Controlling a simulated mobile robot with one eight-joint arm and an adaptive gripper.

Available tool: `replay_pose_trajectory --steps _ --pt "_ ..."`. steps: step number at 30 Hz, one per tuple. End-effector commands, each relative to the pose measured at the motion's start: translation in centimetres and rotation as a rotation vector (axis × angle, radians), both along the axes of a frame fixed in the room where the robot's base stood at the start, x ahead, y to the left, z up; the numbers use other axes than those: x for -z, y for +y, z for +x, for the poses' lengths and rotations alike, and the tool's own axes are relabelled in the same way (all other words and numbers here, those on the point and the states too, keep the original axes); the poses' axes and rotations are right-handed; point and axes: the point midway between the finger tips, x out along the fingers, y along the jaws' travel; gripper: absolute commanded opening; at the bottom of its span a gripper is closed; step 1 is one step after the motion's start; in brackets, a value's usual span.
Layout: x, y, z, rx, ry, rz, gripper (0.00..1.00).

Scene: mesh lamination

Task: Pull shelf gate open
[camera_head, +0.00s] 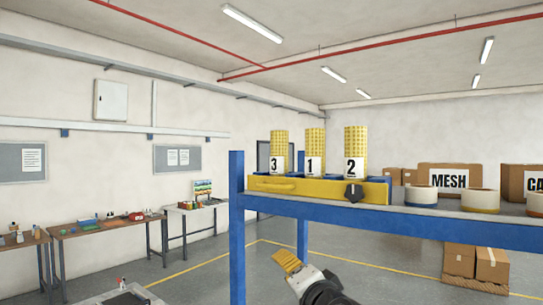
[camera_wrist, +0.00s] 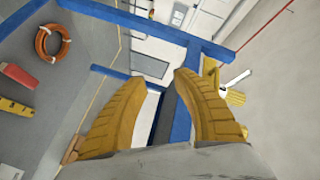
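The shelf gate (camera_head: 318,188) is a yellow panel along the front of the blue shelf (camera_head: 420,224). It has a yellow bar handle (camera_head: 275,186) at its left and a black knob (camera_head: 353,193) at its right. It looks shut in front of three yellow mesh rolls labelled 3 (camera_head: 279,152), 1 (camera_head: 315,152) and 2 (camera_head: 355,152). My gripper (camera_head: 287,260) is below the shelf beam, apart from the gate. In the wrist view my gripper (camera_wrist: 162,78) has its yellow fingers spread, with nothing held between them. The gate is mostly hidden there by the right finger.
A blue upright (camera_head: 237,225) stands at the shelf's left end. Cardboard boxes (camera_head: 475,262) are beneath. Workbenches (camera_head: 105,230) line the left wall, with open floor between.

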Motion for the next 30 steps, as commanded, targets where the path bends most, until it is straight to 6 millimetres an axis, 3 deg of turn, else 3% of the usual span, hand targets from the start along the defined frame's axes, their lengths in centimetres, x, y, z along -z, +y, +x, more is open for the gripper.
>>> replay_pose_trajectory --steps 1,3,6,9,17,30 --pt "-4.7 0.7 1.4 0.017 -0.024 0.073 0.34" --pt "-8.2 1.2 2.9 0.045 -0.053 0.177 0.34" --pt "-11.7 1.6 4.5 0.08 -0.084 0.297 0.34" --pt "-13.6 1.7 5.5 0.105 -0.101 0.373 0.34" --pt "-14.4 2.0 7.6 0.122 -0.112 0.419 0.34" --pt "-15.4 3.3 15.4 0.12 -0.111 0.415 0.34"
